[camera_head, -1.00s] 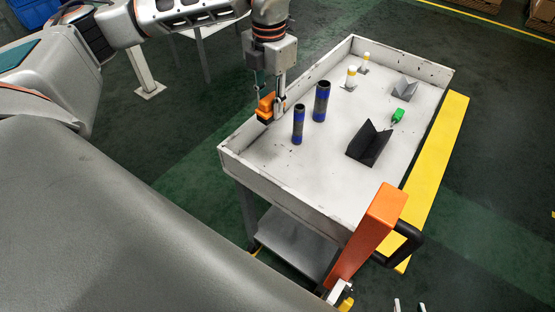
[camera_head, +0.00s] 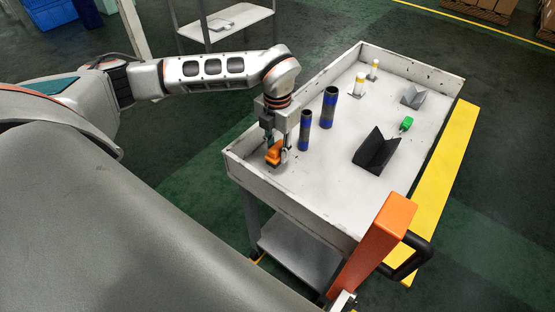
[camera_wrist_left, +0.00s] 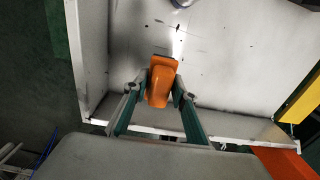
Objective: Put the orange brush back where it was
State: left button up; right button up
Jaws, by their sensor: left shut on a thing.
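The orange brush (camera_head: 273,153) is held in my left gripper (camera_head: 276,150), inside the white-walled tray (camera_head: 330,190) near its left corner. In the left wrist view the brush (camera_wrist_left: 160,85) sits between the two fingers, which press on its sides. Its black end points away from the wrist over the tray floor. I cannot tell whether the brush touches the floor. My right gripper is not clearly seen.
Two blue-and-black tubes (camera_head: 305,131) stand just right of the brush. A black V-shaped holder (camera_head: 375,155), a grey one (camera_head: 413,97), a green item (camera_head: 406,124) and two white-and-yellow pieces (camera_head: 360,85) are farther right. An orange post (camera_head: 372,245) rises at the front.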

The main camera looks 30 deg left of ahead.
aim_at(277, 160)
pick_arm(q)
jog(key=shift+f, duration=2.15)
jog(key=shift+f, duration=0.2)
jog(key=o, duration=1.1)
jog(key=shift+c, duration=0.2)
notch_tip(277, 160, up, 12)
jog(key=shift+r+p, duration=0.2)
jog(key=shift+p, duration=0.1)
